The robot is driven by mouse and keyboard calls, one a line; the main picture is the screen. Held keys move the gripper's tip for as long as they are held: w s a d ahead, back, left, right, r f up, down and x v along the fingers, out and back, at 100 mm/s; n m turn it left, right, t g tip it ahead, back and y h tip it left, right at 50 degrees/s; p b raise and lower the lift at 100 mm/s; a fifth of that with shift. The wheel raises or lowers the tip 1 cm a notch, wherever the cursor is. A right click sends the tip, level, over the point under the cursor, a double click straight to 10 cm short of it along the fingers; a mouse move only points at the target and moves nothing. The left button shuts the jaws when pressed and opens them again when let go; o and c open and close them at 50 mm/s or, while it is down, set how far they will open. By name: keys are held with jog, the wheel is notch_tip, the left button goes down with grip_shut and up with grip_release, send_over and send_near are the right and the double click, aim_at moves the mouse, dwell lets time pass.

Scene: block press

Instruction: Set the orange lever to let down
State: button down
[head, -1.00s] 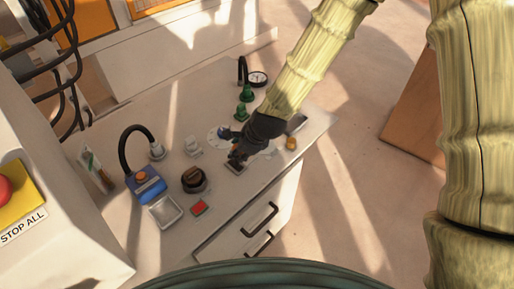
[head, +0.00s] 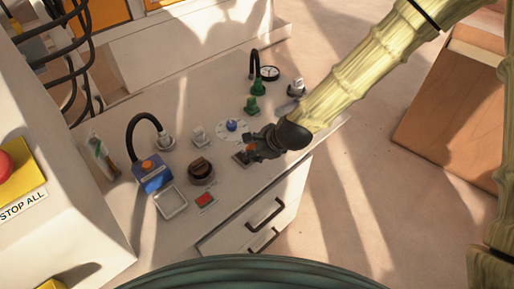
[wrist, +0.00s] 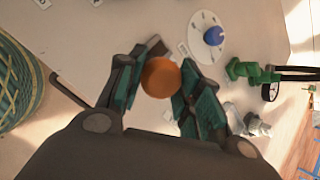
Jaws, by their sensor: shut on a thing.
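The orange lever shows as a round orange knob (wrist: 160,77) between my fingers in the wrist view. In the head view its orange end (head: 250,148) is a small spot at my gripper's tip, and a dark plate (head: 240,158) lies beside it. My gripper (head: 249,152) comes in from the right, low over the bench near its front edge. In the wrist view my gripper (wrist: 158,85) is shut on the orange knob, with a teal finger on each side. The lever's shaft is hidden below the knob, so its exact angle cannot be told.
A blue knob on a white dial (head: 232,126) stands just behind my gripper. A black rotary knob (head: 201,171) and a red button (head: 205,200) are to the left. Green valves (head: 253,105) and a gauge (head: 269,73) are farther back.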

jog(key=shift+s+d+f, duration=0.15)
jog(key=shift+f, duration=0.05)
jog(key=c, duration=0.9)
grip_release()
jog(key=shift+c, duration=0.2)
jog(key=shift+r, duration=0.15)
jog(key=v, duration=1.1)
jog(key=shift+d+r, duration=0.2)
jog(key=shift+r, duration=0.15)
jog(key=shift+s, duration=0.1)
